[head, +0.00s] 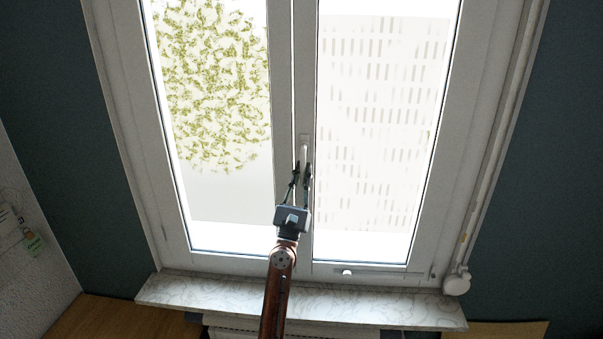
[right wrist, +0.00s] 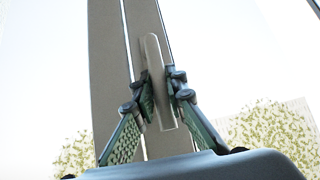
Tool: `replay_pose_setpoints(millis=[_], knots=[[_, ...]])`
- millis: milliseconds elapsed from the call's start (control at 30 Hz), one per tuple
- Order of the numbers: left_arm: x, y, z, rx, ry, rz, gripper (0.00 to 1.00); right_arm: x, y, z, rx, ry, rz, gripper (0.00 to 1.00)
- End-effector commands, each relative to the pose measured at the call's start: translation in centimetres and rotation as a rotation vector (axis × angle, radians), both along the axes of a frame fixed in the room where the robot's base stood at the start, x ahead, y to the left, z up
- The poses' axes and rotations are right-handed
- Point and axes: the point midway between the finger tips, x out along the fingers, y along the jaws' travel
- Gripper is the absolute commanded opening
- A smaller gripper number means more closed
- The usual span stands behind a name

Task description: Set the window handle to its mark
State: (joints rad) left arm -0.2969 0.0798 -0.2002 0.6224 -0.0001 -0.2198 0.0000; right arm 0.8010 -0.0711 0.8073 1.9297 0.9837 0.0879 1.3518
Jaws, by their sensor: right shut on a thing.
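The window handle (head: 303,151) is a pale grey lever on the middle frame between the two panes, and it points down along the frame. In the right wrist view the handle (right wrist: 153,55) is a long, straight bar. My right gripper (head: 301,175) reaches up from below and is shut on the handle. In the right wrist view its fingers (right wrist: 160,95) lie on both sides of the handle's lower part. I cannot make out a mark for the handle. My left gripper is not in view.
The window (head: 119,100) appears closed. A marble sill (head: 380,307) runs below it. A small fitting (head: 347,272) sits on the lower right frame. A roller-blind strap and its round winder (head: 456,284) are at the right. A tag (head: 32,240) hangs on the left wall.

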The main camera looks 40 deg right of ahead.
Motion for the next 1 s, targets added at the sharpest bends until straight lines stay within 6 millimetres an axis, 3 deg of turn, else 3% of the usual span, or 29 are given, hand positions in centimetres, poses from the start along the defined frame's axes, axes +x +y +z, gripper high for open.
replay_pose_setpoints(millis=[100, 133, 367, 733, 1000], knots=[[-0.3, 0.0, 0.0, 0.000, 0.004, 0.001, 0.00, 0.1, 0.0, -0.1, 0.003, -0.001, 0.004, 0.00], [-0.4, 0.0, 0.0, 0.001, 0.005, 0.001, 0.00, 0.1, 0.0, -0.1, 0.003, -0.002, 0.004, 0.14], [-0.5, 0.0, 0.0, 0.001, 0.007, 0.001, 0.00, 0.1, 0.1, 0.0, 0.002, -0.001, 0.003, 0.30], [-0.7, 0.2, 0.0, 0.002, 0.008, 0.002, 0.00, -0.1, 0.4, -0.4, 0.000, 0.001, 0.002, 0.30], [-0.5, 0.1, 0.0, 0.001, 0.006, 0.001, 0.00, -1.6, 3.3, -3.8, 0.000, 0.005, 0.003, 0.30]])
